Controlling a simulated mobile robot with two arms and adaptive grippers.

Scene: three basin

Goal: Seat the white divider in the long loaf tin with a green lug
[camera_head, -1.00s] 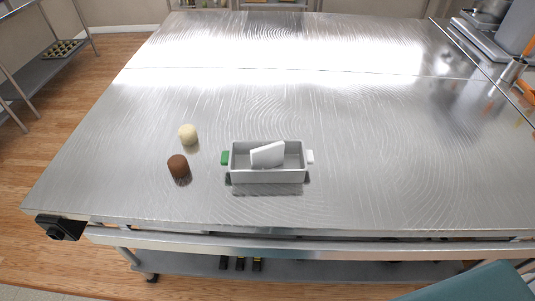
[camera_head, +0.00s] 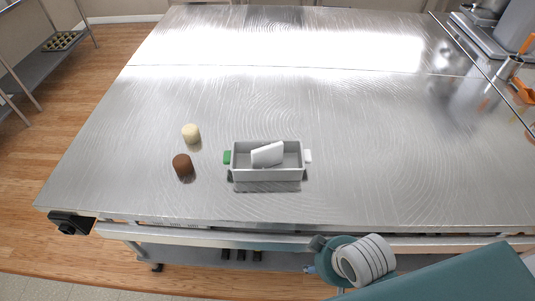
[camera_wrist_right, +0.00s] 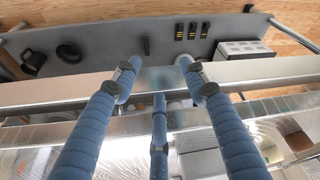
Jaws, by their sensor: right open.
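The long grey loaf tin (camera_head: 268,174) stands on the steel table, with a green lug (camera_head: 227,157) on its left end and a white lug (camera_head: 308,156) on its right. The white divider (camera_head: 267,154) is inside the tin, tilted and askew, its top edge above the rim. My right gripper has come in at the bottom right of the head view, below the table's front edge and apart from the tin; its fingers are mostly hidden there. In the right wrist view its blue fingers (camera_wrist_right: 160,75) are spread and empty. My left gripper is not in view.
A cream cylinder (camera_head: 191,134) and a brown cylinder (camera_head: 183,165) stand left of the tin. The steel table (camera_head: 400,150) is clear behind and right of the tin. Its front edge lies between my right gripper and the tin. A lower shelf (camera_head: 200,257) runs underneath.

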